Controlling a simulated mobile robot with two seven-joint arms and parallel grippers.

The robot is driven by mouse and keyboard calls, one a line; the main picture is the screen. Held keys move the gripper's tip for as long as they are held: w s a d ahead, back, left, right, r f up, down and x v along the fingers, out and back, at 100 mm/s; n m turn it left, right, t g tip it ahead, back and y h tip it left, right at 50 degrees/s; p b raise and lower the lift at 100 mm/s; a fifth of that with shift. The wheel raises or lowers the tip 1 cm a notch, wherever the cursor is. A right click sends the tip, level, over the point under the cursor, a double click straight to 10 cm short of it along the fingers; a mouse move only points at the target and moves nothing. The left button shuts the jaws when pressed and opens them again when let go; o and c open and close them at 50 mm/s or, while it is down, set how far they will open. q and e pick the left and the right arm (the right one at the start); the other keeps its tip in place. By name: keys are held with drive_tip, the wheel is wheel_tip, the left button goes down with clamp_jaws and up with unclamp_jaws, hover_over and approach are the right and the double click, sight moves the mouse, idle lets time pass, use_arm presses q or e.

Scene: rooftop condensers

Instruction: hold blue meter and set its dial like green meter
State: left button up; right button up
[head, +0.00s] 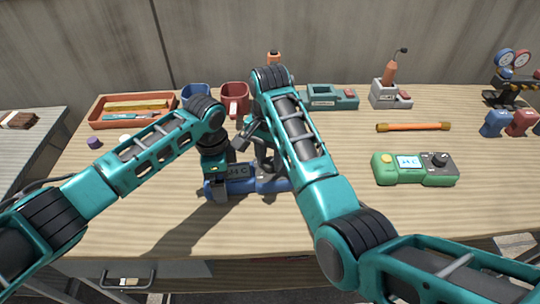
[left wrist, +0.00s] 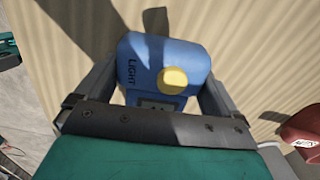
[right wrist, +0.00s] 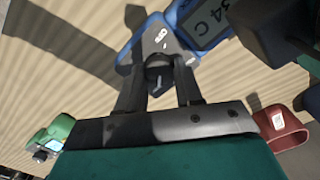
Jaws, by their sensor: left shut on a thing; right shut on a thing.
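The blue meter (head: 215,188) lies on the workbench in front of me. My left gripper (head: 214,166) is shut across its body, near the yellow button (left wrist: 173,80) and the word LIGHT in the left wrist view. My right gripper (head: 264,158) is shut on the dark dial (right wrist: 159,76) at the meter's other end. The blue meter's display (right wrist: 207,22) seems to read 34 C. The green meter (head: 400,177) lies apart at the right; its display (head: 409,161) is too small to read surely. Its black dial (head: 439,159) is in view.
A teal-grey device (head: 335,98), a tool stand (head: 390,97) and an orange rod (head: 412,127) are farther right. The bench front is clear.

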idle(0.4)
drive_tip(key=o, duration=1)
drive_tip(key=shift+o, duration=0.2)
